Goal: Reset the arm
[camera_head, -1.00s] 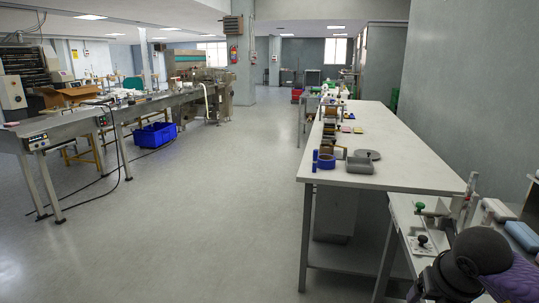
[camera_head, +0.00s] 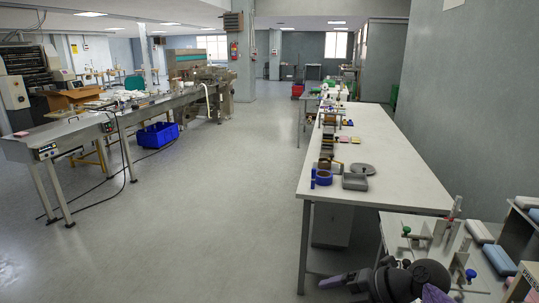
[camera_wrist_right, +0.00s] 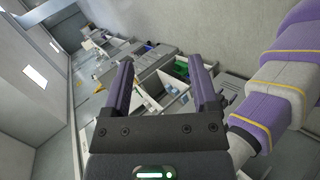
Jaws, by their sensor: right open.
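My right gripper (camera_head: 338,281) shows low in the head view, at the bottom edge beside the near workbench, with its purple finger pointing left. In the right wrist view my right gripper (camera_wrist_right: 160,62) has its two purple fingers spread wide apart. Nothing is held between them. My right forearm hides part of the small bench in the head view. My left gripper is not in view.
The floor between is clear.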

